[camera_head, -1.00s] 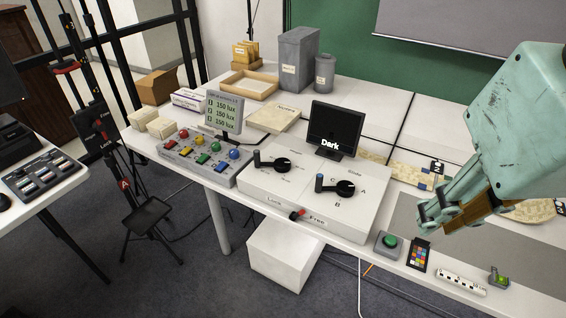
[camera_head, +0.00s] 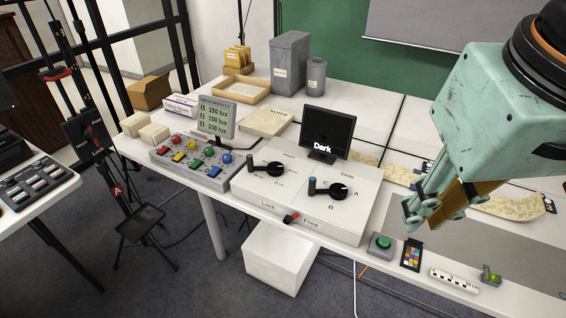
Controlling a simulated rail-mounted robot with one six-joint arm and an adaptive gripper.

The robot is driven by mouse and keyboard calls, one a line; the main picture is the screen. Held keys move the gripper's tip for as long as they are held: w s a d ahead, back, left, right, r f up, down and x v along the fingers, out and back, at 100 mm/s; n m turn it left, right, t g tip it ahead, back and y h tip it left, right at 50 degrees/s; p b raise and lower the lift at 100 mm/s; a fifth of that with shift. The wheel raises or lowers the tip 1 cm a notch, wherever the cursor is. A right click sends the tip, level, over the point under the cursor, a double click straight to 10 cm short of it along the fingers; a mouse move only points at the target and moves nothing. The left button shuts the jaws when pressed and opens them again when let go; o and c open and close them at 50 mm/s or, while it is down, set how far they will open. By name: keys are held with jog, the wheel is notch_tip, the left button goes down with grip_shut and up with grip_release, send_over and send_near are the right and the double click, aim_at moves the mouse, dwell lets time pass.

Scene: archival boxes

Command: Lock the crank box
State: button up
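The crank box (camera_head: 262,204) is a pale box on the table in the middle of the view. Two black cranks with blue-grey knobs, a left crank (camera_head: 270,169) and a right crank (camera_head: 337,191), are on its top. On its front edge a small lever with a red end (camera_head: 288,218) sits between the words "Lock" and "Free". Its exact setting is too small to tell. My gripper (camera_head: 410,218) is to the right of the box, apart from it and pointing down-left. A brown piece shows by its fingers; whether it is held is unclear.
A screen (camera_head: 326,132) reading "Dark" stands behind the box. A panel with coloured buttons (camera_head: 193,163) is on its left. A green button (camera_head: 381,243), a colour chart (camera_head: 411,255) and a white strip (camera_head: 455,280) lie along the front edge at right.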

jog(key=shift+w+a+f+n+g+h+p, duration=1.15)
jog(key=shift+w+a+f+n+h+p, duration=1)
jog(key=shift+w+f, duration=2.05)
jog(key=shift+w+a+f+n+g+h+p, duration=1.05)
jog(key=shift+w+a+f+h, duration=0.7)
jog(key=shift+w+f+h, duration=1.75)
jog(key=w+a+f+n+t+h+p, duration=0.1)
jog(key=w+a+f+n+t+p, duration=0.2)
jog(key=a+f+n+t, duration=1.1)
jog(key=shift+a+f+p, duration=0.4)
jog(key=shift+a+f, duration=2)
jog(key=shift+f, duration=1.5)
jog(key=shift+w, duration=0.1)
